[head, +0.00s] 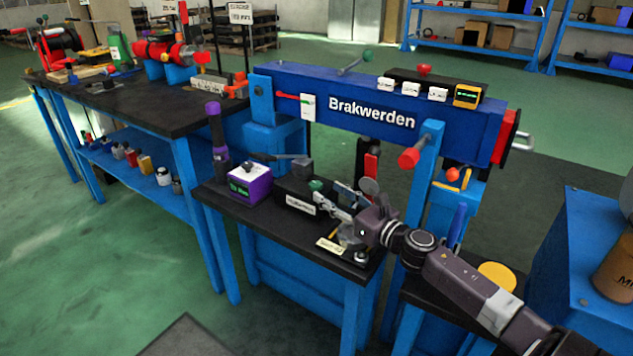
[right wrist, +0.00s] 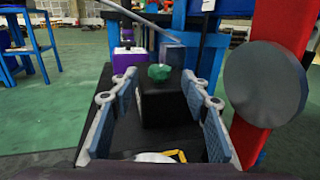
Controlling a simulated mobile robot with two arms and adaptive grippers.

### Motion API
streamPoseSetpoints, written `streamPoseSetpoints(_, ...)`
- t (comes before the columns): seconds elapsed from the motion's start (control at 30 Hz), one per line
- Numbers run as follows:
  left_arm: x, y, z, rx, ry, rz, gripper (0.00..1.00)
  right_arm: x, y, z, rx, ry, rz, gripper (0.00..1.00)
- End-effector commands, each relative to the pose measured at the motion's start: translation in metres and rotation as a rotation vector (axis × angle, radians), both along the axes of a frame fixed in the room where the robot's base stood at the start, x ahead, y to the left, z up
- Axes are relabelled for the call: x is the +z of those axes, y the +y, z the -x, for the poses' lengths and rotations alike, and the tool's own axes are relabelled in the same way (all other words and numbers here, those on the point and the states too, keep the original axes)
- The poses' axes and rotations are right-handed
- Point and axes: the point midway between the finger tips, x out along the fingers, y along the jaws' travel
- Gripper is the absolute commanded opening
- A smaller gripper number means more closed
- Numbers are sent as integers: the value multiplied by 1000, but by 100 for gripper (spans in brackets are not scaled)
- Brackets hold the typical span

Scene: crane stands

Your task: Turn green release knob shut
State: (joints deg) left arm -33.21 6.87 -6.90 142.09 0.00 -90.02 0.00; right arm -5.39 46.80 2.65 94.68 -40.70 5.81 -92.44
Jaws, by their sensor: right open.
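The green knob (head: 317,186) sits on top of a small black box (head: 292,194) with a white label, on the black bench top. In the right wrist view the knob (right wrist: 160,72) is centred ahead, on the black box (right wrist: 165,104). My right gripper (head: 338,200) reaches in from the right, beside the knob. In the right wrist view its open fingers (right wrist: 161,82) stand left and right of the knob, with nothing held. Whether the fingertips have reached as far as the knob is hard to tell. My left gripper is not in view.
A purple and white box (head: 250,183) stands left of the black box. A blue beam marked "Brakwerden" (head: 372,112) runs behind and above. A red post (right wrist: 275,60) and grey disc (right wrist: 265,83) stand close right in the wrist view. A long workbench (head: 135,105) is at left.

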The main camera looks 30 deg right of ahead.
Motion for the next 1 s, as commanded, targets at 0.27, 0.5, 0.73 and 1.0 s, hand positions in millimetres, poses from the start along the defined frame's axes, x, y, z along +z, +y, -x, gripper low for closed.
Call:
streamPoseSetpoints(0.27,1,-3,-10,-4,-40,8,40,2,4,-37,-2,-3,1,43)
streamPoseSetpoints(0.5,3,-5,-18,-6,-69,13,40,1,7,-58,-1,-1,0,43)
streamPoseSetpoints(0.73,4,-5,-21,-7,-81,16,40,1,8,-64,-1,0,1,43)
streamPoseSetpoints(1.0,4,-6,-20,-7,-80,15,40,0,8,-64,-1,0,1,35)
